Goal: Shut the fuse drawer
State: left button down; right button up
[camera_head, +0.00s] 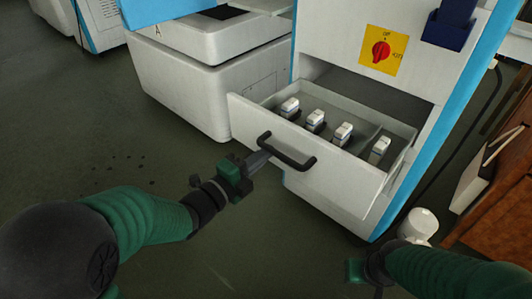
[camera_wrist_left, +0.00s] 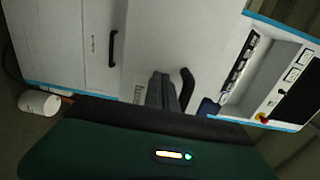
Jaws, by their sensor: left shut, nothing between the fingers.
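The fuse drawer (camera_head: 330,178) stands open from the white cabinet in the head view. Several white-topped fuse blocks (camera_head: 343,132) sit inside it. Its front carries a dark bar handle (camera_head: 287,153). My left gripper (camera_head: 259,158) is shut and empty, with its fingertips close to the left end of the handle; I cannot tell whether they touch. In the left wrist view the shut fingers (camera_wrist_left: 165,90) show beside a dark handle (camera_wrist_left: 187,89). My right gripper (camera_head: 370,271) is low at the bottom right of the head view, apart from the drawer, and its fingers are unclear.
A red rotary switch (camera_head: 381,52) on a yellow plate is above the drawer. A white machine (camera_head: 205,85) stands to the left. A white canister (camera_head: 418,225) is on the floor right of the drawer. A brown wooden unit (camera_head: 500,200) is at the right edge.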

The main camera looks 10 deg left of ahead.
pick_arm(q)
jog(key=shift+w+d, duration=0.2)
jog(key=shift+w, duration=0.1)
